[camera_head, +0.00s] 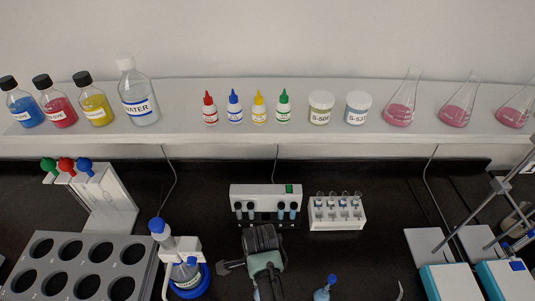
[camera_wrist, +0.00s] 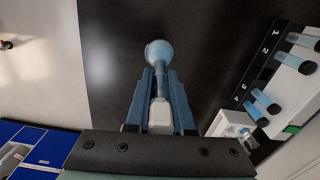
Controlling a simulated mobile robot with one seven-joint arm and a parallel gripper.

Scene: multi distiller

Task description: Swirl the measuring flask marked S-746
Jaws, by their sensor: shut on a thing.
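My gripper (camera_wrist: 161,92) is shut on the narrow part of a flask (camera_wrist: 158,53) in the wrist view. Its rounded pale-blue part shows just beyond the fingertips, and the rest is hidden between the blue fingers. No label on it can be read, so I cannot tell whether it is S-746. In the head view my gripper (camera_head: 266,284) is at the bottom centre, and its dark wrist covers most of what it holds. Another small flask (camera_head: 322,294) with a blue stopper stands to its right, cut off by the bottom edge, its marking unreadable.
A white tube device (camera_head: 265,193) and a vial rack (camera_head: 337,213) stand behind my gripper. A blue-ringed vessel (camera_head: 187,277) and a grey holed rack (camera_head: 83,267) are left. Blue-and-white plate devices (camera_head: 450,283) with stands are right. Bottles line the shelf (camera_head: 180,131).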

